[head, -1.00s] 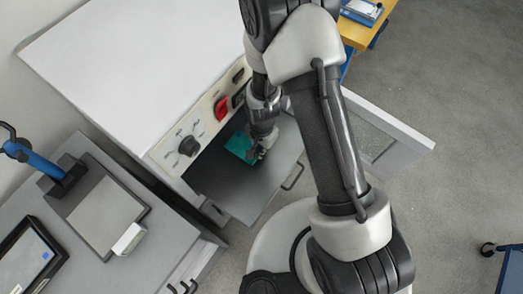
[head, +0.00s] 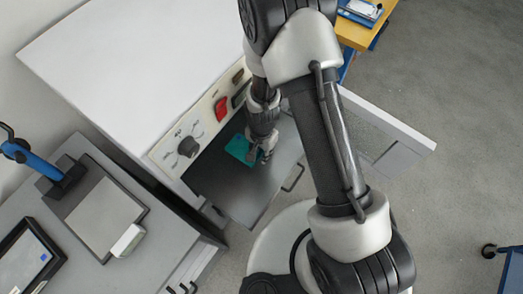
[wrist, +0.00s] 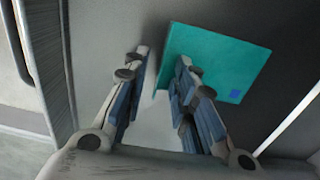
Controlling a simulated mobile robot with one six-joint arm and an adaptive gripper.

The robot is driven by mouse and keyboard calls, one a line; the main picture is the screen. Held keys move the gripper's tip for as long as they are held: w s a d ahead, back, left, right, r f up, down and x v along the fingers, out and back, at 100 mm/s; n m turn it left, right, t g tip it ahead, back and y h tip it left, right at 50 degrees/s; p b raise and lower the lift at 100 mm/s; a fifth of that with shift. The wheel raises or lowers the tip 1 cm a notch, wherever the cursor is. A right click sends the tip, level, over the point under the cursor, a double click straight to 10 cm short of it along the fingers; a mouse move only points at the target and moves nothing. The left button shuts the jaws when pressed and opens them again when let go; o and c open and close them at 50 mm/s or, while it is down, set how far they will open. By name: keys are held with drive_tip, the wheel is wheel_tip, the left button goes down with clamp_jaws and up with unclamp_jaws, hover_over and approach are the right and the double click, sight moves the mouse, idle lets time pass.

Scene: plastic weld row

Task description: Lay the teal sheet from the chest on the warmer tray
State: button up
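The teal sheet (head: 240,150) lies on the dark warmer tray (head: 235,193), which is pulled out of the white cabinet. In the wrist view the teal sheet (wrist: 225,60) is flat, with a small blue square at one corner. My gripper (head: 262,160) is low over the tray at the sheet's edge. In the wrist view my gripper (wrist: 160,65) has its fingers apart. The right finger overlaps the sheet's near edge; the left finger is clear of it. A pale patch shows between the fingers; I cannot tell what it is.
The white cabinet (head: 130,65) has a panel with a black knob (head: 188,146) and a red switch (head: 221,109). A white open drawer (head: 390,120) stands out at the right. A grey bench (head: 60,205) is at the left. Open floor lies at the right.

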drive_tip(key=s+d+r+n+t+p, duration=0.1)
drive_tip(key=d+r+n+p, duration=0.15)
drive_tip(key=r, duration=1.35)
drive_tip(key=s+d+r+n+t+p, duration=0.15)
drive_tip(key=d+r, duration=0.25)
drive_tip(key=r, duration=1.3)
drive_tip(key=s+d+r+n+t, duration=0.2)
drive_tip(key=s+d+r, duration=0.3)
drive_tip(key=s+r, duration=0.6)
drive_tip(key=shift+s+d+r+n+p, duration=0.15)
drive_tip(key=shift+s+n+p, duration=0.3)
drive_tip(key=shift+n, duration=0.35)
